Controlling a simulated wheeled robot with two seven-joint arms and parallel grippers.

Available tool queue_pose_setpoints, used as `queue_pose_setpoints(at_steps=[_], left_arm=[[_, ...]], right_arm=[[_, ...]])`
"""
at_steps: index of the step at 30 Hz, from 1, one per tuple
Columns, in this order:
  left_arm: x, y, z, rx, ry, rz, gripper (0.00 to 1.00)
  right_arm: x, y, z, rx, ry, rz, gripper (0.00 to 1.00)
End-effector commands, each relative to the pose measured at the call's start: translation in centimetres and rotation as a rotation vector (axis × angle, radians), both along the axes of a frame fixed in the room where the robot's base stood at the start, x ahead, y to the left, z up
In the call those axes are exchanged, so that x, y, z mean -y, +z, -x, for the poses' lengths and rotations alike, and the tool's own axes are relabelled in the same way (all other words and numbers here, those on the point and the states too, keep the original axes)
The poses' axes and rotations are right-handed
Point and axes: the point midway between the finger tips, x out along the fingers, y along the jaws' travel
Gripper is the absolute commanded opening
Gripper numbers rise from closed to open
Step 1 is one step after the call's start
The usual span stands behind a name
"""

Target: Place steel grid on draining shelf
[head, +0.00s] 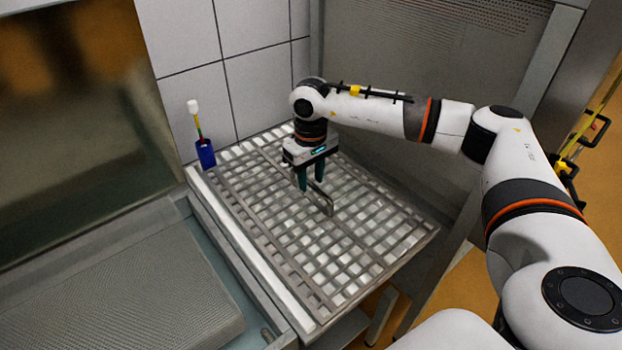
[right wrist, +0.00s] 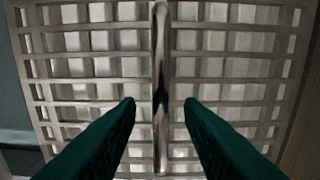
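The steel grid (head: 352,258) lies flat over the draining shelf (head: 243,240), whose pale left edge shows beside it. An upright metal handle (head: 325,203) stands near the grid's middle. My right gripper (head: 311,185) points down at the handle from above. In the right wrist view my right gripper (right wrist: 159,102) is open, with one dark green finger on each side of the handle bar (right wrist: 161,60). Gaps show between the bar and both fingers. Whether the grid touches the shelf everywhere cannot be told. My left gripper is not in view.
A blue holder (head: 205,154) with a white-topped brush stands at the shelf's back left corner. A tiled wall (head: 258,90) rises behind and a grey panel (head: 400,60) stands at the back right. A textured grey mat (head: 140,305) lies at the lower left.

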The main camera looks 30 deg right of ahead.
Motion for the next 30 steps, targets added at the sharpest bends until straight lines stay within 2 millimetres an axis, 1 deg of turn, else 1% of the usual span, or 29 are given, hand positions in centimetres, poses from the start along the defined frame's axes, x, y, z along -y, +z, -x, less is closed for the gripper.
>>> queue_pose_setpoints(at_steps=[1, 3, 9, 12, 17, 30], left_arm=[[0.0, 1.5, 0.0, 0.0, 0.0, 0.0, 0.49], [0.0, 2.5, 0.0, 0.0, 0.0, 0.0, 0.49], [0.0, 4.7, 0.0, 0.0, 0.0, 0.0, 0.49], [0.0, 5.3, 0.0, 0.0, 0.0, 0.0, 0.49], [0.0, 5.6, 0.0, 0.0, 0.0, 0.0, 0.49], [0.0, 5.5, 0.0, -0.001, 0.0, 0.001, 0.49]], right_arm=[[0.0, 2.0, 0.0, 0.001, 0.0, 0.0, 0.34], [0.0, 3.7, 0.0, 0.001, 0.0, -0.001, 0.34], [0.0, 7.4, 0.0, 0.001, 0.0, -0.001, 0.34], [0.0, 8.5, 0.0, 0.0, 0.001, 0.0, 0.34], [0.0, 9.3, 0.0, 0.0, 0.001, 0.0, 0.34], [0.0, 9.3, 0.0, 0.0, 0.001, 0.0, 0.34]])
